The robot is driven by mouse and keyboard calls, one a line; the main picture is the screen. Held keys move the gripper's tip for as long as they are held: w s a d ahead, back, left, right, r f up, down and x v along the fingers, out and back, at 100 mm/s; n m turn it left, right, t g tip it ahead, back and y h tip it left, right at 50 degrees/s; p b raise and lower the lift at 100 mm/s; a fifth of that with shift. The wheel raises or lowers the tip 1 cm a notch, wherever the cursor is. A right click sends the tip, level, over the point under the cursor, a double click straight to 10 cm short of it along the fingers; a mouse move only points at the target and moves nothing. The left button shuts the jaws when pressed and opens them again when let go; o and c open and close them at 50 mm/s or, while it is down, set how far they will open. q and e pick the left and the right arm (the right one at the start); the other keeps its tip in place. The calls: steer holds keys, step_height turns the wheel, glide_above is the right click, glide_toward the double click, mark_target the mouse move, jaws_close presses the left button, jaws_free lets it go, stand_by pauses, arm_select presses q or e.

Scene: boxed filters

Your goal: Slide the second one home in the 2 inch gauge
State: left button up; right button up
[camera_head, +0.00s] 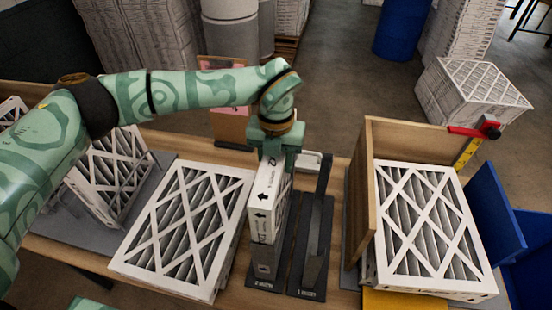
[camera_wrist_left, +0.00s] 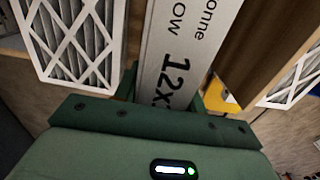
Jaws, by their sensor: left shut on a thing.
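A white-framed filter (camera_head: 267,205) stands on edge, with arrows and lettering on its narrow side. My left gripper (camera_head: 277,150) is shut on its top edge. The lettered frame of this filter (camera_wrist_left: 180,45) also fills the middle of the left wrist view. The dark gauge (camera_head: 313,250) has two lanes, with labels at the near end. The filter is upright in line with the left lane, whose label appears to start with 2. I cannot tell how deep it sits in that lane. The right lane looks empty. My right gripper is out of view.
A pleated filter stack (camera_head: 185,228) lies left of the gauge. A wooden-walled box (camera_head: 360,200) with filters (camera_head: 428,225) stands to the right, beside a blue bin (camera_head: 495,210). More filters (camera_head: 110,175) lean at the far left. A red-handled yellow tool (camera_head: 468,150) is at the box's far corner.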

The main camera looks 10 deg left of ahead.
arm_select(q)
steer(key=shift+f, duration=0.2)
step_height(320, 180, down, 8)
steer(key=b, duration=0.5)
steer(key=shift+r, duration=0.2)
stand_by(1.6)
stand_by(0.6)
steer(key=shift+f, duration=0.15)
steer(key=shift+r+p, duration=0.2)
steer(key=shift+p, duration=0.1)
steer(key=shift+r+p, duration=0.35)
steer(key=shift+r, duration=0.1)
stand_by(1.1)
steer(key=shift+f, duration=0.2)
